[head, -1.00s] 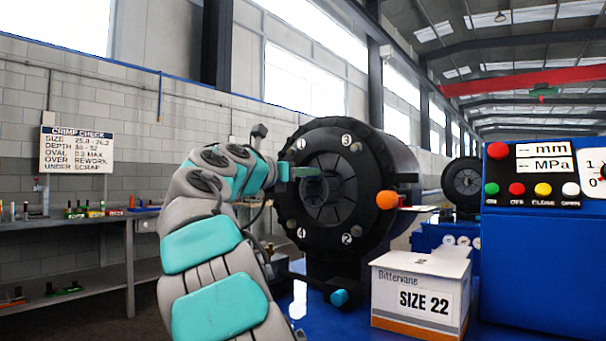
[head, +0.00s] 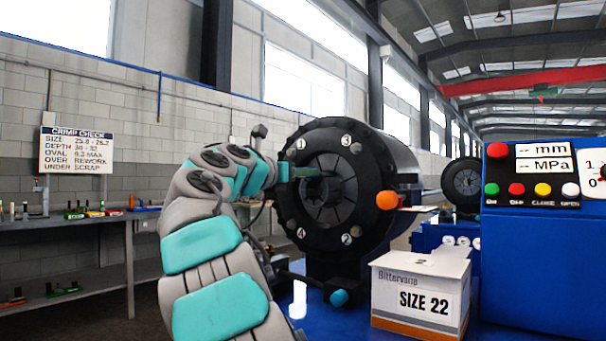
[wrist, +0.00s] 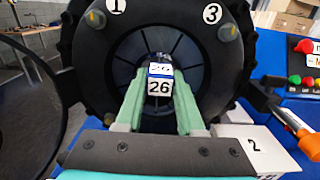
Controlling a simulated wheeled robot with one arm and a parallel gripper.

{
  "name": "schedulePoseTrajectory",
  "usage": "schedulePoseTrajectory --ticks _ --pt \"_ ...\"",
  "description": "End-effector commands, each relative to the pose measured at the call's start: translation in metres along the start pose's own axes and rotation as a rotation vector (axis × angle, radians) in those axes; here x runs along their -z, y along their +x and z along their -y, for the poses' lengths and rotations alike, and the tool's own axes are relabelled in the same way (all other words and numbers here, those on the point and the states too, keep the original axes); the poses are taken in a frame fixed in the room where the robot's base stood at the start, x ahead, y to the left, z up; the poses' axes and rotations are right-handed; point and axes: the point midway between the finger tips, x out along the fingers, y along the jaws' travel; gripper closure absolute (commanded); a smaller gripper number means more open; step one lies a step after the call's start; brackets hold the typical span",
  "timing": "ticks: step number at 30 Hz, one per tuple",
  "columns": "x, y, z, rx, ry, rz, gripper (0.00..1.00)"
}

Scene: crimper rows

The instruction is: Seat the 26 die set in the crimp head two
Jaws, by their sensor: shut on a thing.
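The 26 die set (wrist: 160,86), a dark piece with a blue band and white labels reading 26, is between the green fingertips of my gripper (wrist: 160,98). My gripper is shut on it. The die set is in front of or inside the central opening of the black round crimp head (wrist: 108,62); the wrist view does not show how deep. In the head view my gripper (head: 304,172) reaches the face of the same crimp head (head: 350,225) from the left, and the die set is mostly hidden.
A SIZE 22 box (head: 418,292) stands on the blue bench right of the head. An orange-ended handle (head: 387,200) juts from the head's right side. A blue control panel (head: 535,250) is farther right. A shelf (head: 70,221) with tools stands at left.

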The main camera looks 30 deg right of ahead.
Motion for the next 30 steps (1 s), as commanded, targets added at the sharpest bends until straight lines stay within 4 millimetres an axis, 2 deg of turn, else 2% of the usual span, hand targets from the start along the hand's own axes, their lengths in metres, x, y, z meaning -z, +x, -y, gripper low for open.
schedulePoseTrajectory --ticks 30 --pt "-0.003 0.017 0.001 0.0 0.002 0.007 1.0"
